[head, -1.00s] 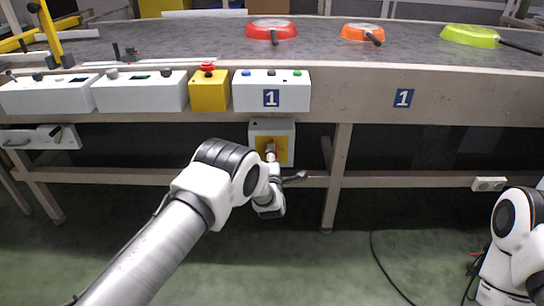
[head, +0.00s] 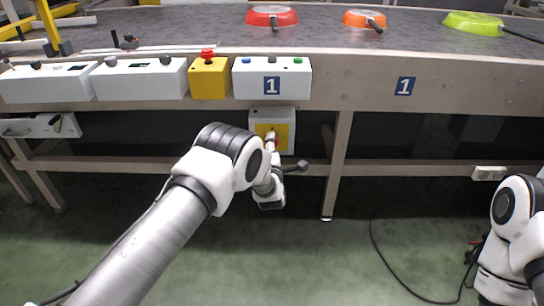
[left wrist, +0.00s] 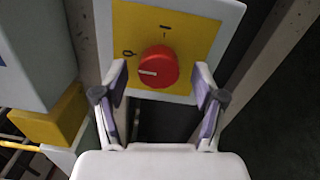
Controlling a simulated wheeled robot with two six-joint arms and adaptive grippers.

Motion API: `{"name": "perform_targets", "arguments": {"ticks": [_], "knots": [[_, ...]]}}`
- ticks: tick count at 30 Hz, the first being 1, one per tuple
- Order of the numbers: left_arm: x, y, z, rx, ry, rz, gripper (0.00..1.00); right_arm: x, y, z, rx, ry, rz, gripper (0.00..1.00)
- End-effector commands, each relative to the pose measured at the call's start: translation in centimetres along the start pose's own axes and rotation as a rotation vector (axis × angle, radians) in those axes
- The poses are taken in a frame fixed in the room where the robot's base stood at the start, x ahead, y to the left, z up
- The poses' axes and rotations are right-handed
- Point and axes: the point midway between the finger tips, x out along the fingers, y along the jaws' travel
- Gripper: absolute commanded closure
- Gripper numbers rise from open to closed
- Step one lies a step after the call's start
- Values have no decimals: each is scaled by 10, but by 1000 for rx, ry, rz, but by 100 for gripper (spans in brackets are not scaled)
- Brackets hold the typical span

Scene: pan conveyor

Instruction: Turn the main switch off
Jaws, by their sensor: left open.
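The main switch is a red round knob (left wrist: 158,67) on a yellow plate (left wrist: 187,25), with a "0" mark at its upper left and an "I" mark above it. The white line on the knob points left, slightly below the "0". In the head view the switch box (head: 286,117) hangs under the table edge, its knob largely hidden by my left gripper (head: 270,142). In the left wrist view my left gripper (left wrist: 162,72) is open, with one fingertip on each side of the knob; I cannot tell whether they touch it. My right gripper is out of view.
The conveyor table (head: 370,82) carries red (head: 271,15), orange (head: 362,18) and green (head: 474,22) pans. Above the switch box are a white button box (head: 254,91) and a yellow emergency-stop box (head: 210,82). A table leg (head: 337,165) stands right of the gripper.

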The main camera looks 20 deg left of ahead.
Motion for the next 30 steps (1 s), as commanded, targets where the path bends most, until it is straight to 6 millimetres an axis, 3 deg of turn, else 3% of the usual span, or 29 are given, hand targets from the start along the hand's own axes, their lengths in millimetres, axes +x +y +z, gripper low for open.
{"name": "perform_targets", "arguments": {"ticks": [9, 13, 18, 30], "knots": [[-78, -1, 1, 5, -2, -4, 30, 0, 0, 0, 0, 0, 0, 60], [-100, -1, 0, 3, -2, -2, 30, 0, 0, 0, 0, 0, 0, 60], [-109, 0, 0, 2, 0, -1, 30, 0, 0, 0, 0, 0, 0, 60], [-109, -4, -4, 2, 6, -7, 30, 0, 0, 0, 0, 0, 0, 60]]}}
